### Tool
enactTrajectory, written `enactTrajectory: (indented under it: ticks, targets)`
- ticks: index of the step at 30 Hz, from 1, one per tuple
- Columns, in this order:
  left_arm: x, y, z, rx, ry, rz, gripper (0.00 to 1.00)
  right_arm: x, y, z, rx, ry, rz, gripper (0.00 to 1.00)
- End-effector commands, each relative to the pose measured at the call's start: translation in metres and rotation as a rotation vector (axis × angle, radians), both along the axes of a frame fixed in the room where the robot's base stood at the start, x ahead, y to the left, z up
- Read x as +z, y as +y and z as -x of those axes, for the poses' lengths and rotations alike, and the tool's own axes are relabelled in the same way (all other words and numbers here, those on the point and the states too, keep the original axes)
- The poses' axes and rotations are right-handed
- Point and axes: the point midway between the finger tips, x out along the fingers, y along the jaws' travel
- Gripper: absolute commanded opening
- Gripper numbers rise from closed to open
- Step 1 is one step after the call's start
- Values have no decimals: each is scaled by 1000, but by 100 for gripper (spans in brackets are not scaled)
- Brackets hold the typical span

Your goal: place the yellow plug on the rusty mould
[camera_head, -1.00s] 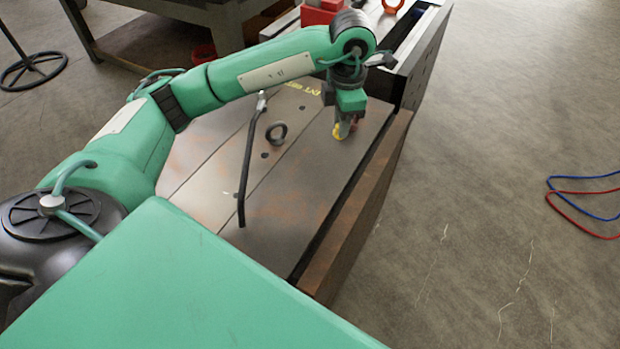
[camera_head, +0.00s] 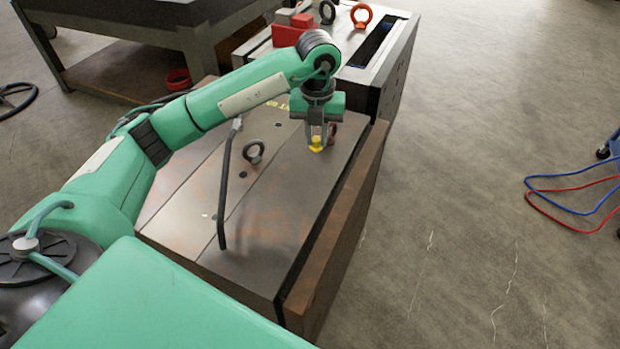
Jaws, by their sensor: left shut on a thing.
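The yellow plug (camera_head: 316,145) is small and sits between the fingertips of my left gripper (camera_head: 317,138), which is shut on it. The gripper points down over the right part of the rusty mould (camera_head: 265,212), a brown-stained steel block with a flat top. The plug is at or just above that top; I cannot tell whether it touches. My right gripper is out of view.
Behind is another mould base with a red block (camera_head: 290,33) and an orange ring (camera_head: 361,15). Blue and red cables (camera_head: 580,200) lie on the open floor at right.

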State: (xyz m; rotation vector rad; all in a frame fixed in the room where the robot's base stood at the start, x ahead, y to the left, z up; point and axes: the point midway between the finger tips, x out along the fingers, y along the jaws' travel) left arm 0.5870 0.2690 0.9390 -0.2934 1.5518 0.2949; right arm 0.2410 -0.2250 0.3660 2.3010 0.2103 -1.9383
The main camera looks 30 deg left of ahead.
Motion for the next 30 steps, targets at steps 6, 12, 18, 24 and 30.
enactTrajectory:
  ticks: [6,12,18,24,30]
  targets:
    - [-59,0,2,-2,5,0,0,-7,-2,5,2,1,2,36]
    - [-91,0,0,-2,1,0,0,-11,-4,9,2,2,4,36]
    - [-105,0,0,-3,2,0,0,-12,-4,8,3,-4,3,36]
    - [-134,0,1,-1,2,1,0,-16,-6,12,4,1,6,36]
    - [-140,0,0,-2,-1,0,0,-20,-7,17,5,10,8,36]
